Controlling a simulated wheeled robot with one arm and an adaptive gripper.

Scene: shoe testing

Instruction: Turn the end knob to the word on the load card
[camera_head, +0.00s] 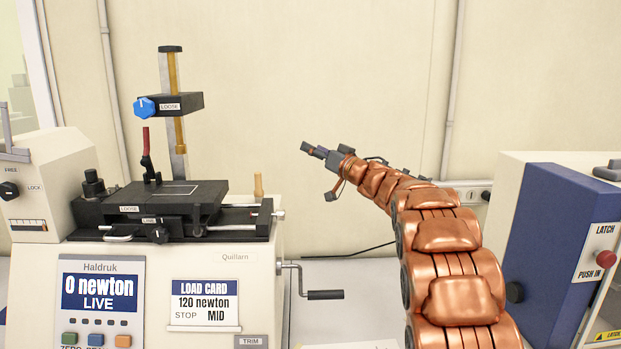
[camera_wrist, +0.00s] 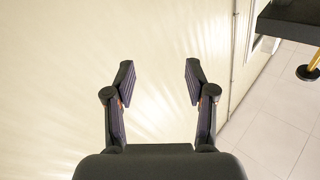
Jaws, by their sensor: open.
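The load card (camera_head: 205,304) on the front of the cream test machine (camera_head: 255,262) reads "120 newton", "STOP" and "MID". A black knob (camera_head: 159,235) sits at the front of the machine's dark slide, under a small label too small to read surely. I cannot tell for certain that this is the end knob. A blue knob (camera_head: 145,107) on the upright post has a "LOOSE" label beside it. My gripper (camera_head: 308,149) is open and empty in the air, right of the machine and apart from it. The wrist view shows its two spread fingers (camera_wrist: 159,78) with nothing between them.
A crank handle (camera_head: 325,295) juts from the machine's right side. A red lever (camera_head: 147,150) stands above the slide. A black knob (camera_head: 9,190) marked FREE and LOCK is at far left. A blue-and-white unit (camera_head: 560,240) stands at right. The air around my gripper is clear.

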